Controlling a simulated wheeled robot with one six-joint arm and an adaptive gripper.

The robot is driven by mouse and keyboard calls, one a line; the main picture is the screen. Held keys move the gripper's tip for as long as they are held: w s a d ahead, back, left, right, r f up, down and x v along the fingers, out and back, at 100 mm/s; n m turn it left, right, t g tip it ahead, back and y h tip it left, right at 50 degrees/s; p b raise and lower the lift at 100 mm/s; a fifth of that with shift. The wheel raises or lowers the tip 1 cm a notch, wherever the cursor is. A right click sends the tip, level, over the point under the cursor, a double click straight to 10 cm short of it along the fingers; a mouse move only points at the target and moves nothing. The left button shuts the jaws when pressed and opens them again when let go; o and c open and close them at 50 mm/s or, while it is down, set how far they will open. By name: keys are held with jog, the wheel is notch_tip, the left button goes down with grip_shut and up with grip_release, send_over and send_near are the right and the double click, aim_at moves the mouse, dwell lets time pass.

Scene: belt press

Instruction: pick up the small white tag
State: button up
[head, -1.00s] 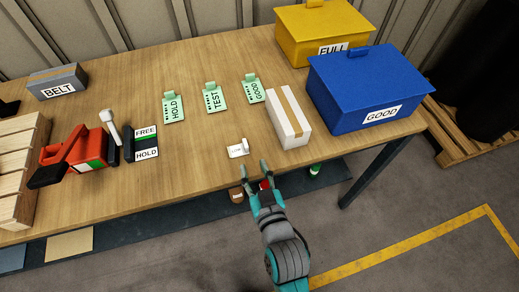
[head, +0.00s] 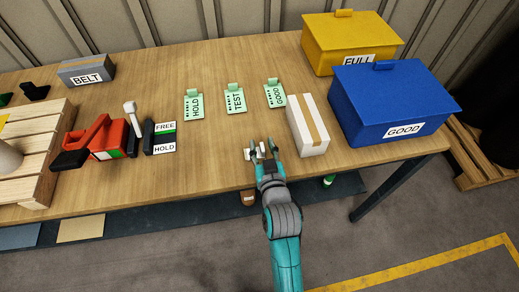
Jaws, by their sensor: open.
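The small white tag (head: 253,155) lies on the wooden table near its front edge, left of the white box. My gripper (head: 263,149) is over the table at the tag, with its two fingers apart. The fingers hide part of the tag, and I cannot tell whether they touch it or how high they are above the table.
A white box with a tan strip (head: 306,124) stands close to the right of my gripper. Green HOLD (head: 194,107), TEST (head: 236,100) and GOOD (head: 275,94) tags lie behind. A blue GOOD bin (head: 390,105) stands right; a red device (head: 100,140) stands left.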

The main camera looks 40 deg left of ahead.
aim_at(262, 146)
grip_shut()
dwell(0.3)
notch_tip(262, 146, up, 10)
jog(key=shift+r, duration=0.1)
dwell(0.4)
